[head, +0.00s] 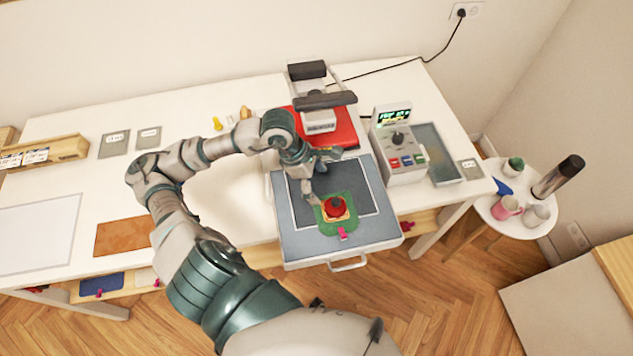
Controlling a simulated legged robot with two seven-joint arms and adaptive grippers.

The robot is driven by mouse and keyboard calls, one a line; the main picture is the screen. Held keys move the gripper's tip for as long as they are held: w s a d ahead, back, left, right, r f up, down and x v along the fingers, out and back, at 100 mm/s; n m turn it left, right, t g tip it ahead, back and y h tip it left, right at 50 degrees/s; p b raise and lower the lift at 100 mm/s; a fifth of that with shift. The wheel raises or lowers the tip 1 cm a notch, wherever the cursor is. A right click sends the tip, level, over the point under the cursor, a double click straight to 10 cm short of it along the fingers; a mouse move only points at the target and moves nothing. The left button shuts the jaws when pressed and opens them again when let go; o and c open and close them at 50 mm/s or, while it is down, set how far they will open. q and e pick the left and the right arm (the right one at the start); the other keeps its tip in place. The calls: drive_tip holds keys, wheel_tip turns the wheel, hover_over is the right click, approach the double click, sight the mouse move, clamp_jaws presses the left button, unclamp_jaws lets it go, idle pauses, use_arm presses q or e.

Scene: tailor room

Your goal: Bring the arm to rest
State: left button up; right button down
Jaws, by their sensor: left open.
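My left arm reaches in over the table, and its open gripper (311,193) points down above the grey pull-out platen (297,242) of a press. A green fabric piece (325,226) lies on the platen, with a red and yellow item (336,208) on it just right of and below the gripper. The gripper looks empty; its fingertips are small and partly hidden by my wrist, so I cannot tell whether they touch the green piece. My right gripper is not in view.
A brown sheet (122,236) and a white board (40,237) lie left. A round side table (528,226) holds cups and a flask (560,176).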

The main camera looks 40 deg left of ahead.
use_arm(q)
drive_tip(key=shift+d+r, duration=0.15)
drive_tip(key=shift+r, duration=0.15)
